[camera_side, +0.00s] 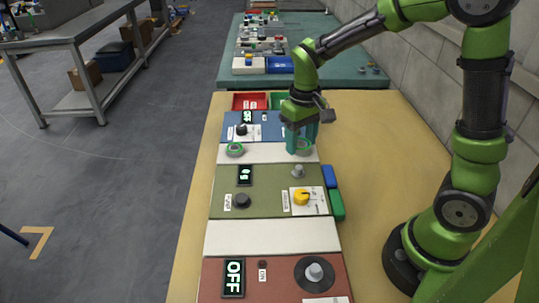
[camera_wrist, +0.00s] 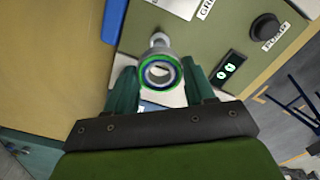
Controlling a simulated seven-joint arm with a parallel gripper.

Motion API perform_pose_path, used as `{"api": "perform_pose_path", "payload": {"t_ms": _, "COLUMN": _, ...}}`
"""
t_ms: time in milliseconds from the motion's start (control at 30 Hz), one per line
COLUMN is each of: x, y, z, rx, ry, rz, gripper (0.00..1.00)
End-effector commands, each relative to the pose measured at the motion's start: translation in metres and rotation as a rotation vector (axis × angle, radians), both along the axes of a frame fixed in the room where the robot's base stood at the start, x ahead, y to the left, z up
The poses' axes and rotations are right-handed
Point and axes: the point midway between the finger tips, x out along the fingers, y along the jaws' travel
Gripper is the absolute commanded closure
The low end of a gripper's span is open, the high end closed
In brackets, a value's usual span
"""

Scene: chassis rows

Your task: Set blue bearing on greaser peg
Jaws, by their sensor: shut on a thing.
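My gripper (camera_side: 301,143) is shut on a ring-shaped bearing (camera_wrist: 160,90), which is metallic with a blue band and a green outer edge. It also shows between the fingers in the side view (camera_side: 304,149), above the white strip. The greaser peg (camera_side: 298,171), a short grey post, stands on the green panel. In the wrist view the peg (camera_wrist: 158,39) shows just beyond the bearing, apparently apart from it. Its lower part is partly hidden there by the bearing.
Another green-edged ring (camera_side: 235,149) sits on the white strip at left. The green panel (camera_side: 262,202) carries a yellow knob (camera_side: 301,197), a black pump knob (camera_side: 241,201) and a display (camera_side: 245,175). Red (camera_side: 250,101) and green trays stand behind the blue panel (camera_side: 268,122).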

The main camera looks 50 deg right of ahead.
Motion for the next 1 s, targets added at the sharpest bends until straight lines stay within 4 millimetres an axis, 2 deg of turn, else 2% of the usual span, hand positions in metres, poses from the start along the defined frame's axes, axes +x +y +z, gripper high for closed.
{"api": "perform_pose_path", "payload": {"t_ms": 700, "x": 0.000, "y": 0.000, "z": -0.058, "rx": -0.001, "ry": 0.002, "rz": 0.000, "gripper": 0.81}}
{"api": "perform_pose_path", "payload": {"t_ms": 1000, "x": 0.000, "y": 0.000, "z": -0.072, "rx": 0.000, "ry": 0.000, "rz": -0.001, "gripper": 0.81}}
